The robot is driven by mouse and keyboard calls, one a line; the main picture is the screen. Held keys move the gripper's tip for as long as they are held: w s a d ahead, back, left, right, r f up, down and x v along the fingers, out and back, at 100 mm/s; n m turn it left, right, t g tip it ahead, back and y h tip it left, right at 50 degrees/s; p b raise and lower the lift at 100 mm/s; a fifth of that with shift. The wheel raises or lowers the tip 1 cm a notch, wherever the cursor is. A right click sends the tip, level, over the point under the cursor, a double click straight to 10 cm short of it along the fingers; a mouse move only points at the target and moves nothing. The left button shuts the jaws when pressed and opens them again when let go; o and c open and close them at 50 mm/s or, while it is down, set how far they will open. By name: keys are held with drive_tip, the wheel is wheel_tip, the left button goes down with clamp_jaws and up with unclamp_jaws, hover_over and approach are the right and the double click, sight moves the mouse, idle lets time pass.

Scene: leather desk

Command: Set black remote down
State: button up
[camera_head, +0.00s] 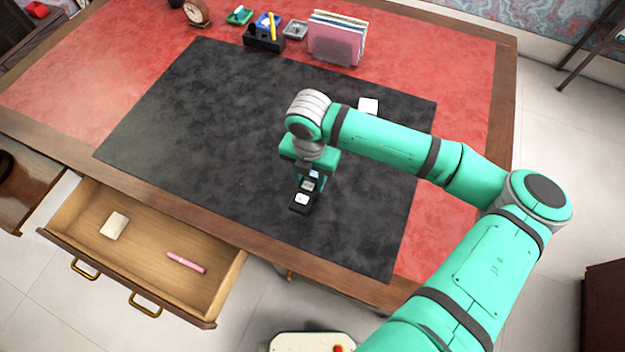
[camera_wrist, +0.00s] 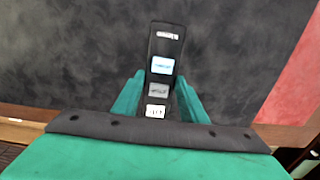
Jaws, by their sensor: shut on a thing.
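The black remote (camera_head: 302,203) is a slim dark bar with light button patches, low over or on the black desk mat (camera_head: 200,110); I cannot tell whether it touches. In the wrist view the remote (camera_wrist: 166,45) points away from me, between the two green fingers. My gripper (camera_head: 308,180) is shut on the remote, and its fingers also show in the wrist view (camera_wrist: 157,98). The fingers hide part of the remote's sides.
An open drawer (camera_head: 80,215) at the front left holds a pale block (camera_head: 114,226) and a pink pen (camera_head: 186,262). A white item (camera_head: 368,106) lies behind my arm. A file holder (camera_head: 337,40), organizer (camera_head: 264,38) and clock (camera_head: 196,12) stand at the back. The mat's left is clear.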

sight(313, 174)
drive_tip(key=shift+w+d+f, duration=0.15)
drive_tip(key=shift+w+f, duration=0.3)
drive_tip(key=shift+f, duration=0.1)
drive_tip(key=shift+w+d+f, duration=0.15)
drive_tip(key=shift+w+f, duration=0.25)
drive_tip(key=shift+f, duration=0.1)
drive_tip(key=shift+w+f, duration=0.1)
drive_tip(key=shift+f, duration=1.5)
drive_tip(key=shift+f, duration=0.1)
drive_tip(key=o, duration=1.1)
drive_tip(key=shift+d, duration=0.1)
wheel_tip(313, 174, up, 12)
drive_tip(key=shift+r, duration=0.15)
